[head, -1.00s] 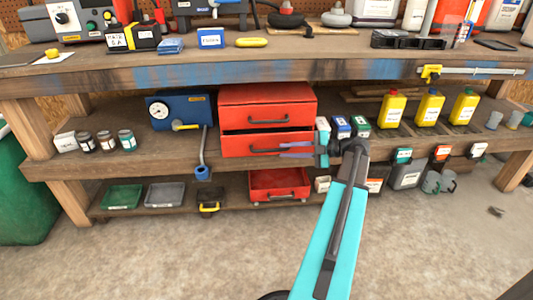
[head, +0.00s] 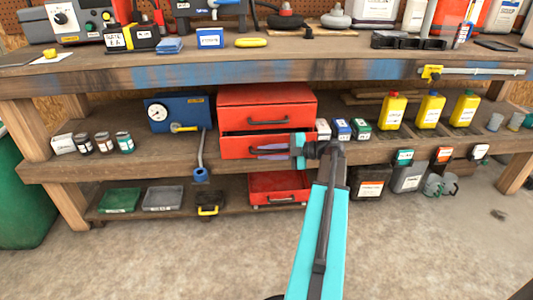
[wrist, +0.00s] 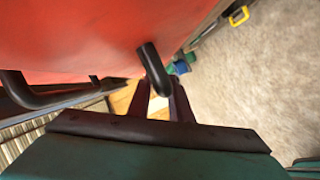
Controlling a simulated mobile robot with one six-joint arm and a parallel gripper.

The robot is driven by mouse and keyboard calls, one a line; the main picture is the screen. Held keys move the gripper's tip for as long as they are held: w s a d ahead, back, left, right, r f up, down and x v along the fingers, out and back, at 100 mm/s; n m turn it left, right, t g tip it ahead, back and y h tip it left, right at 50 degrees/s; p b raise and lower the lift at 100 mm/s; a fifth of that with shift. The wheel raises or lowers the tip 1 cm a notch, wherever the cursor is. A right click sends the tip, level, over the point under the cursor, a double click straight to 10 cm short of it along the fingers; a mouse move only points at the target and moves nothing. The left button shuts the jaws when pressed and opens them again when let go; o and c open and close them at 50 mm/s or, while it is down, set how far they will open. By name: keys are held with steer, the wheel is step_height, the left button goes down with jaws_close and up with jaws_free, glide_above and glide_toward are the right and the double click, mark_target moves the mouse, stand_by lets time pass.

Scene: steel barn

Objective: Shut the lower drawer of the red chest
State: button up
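The red chest (head: 268,96) stands on the middle shelf of the workbench. Its upper drawer (head: 235,117) looks shut. Its lower drawer (head: 232,148) stands out a little, with a dark gap along its top. My gripper (head: 262,151) is in front of the lower drawer, its fingers pointing left along the drawer front and covering most of the handle there. In the wrist view my gripper (wrist: 161,95) has its fingers apart, with a black handle (wrist: 152,68) at their tips. I cannot tell if they touch it. A second black handle (wrist: 40,97) shows at left.
A separate red tray (head: 278,181) lies on the bottom shelf under the chest. A blue gauge box (head: 182,113) stands left of the chest. Small boxes (head: 342,128) and yellow bottles (head: 392,110) stand to the right. The floor in front is clear.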

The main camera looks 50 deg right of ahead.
jaws_close()
steer(key=shift+w+d+b, duration=0.7)
steer(key=shift+w+d, duration=0.8)
steer(key=shift+w, duration=0.15)
jaws_free()
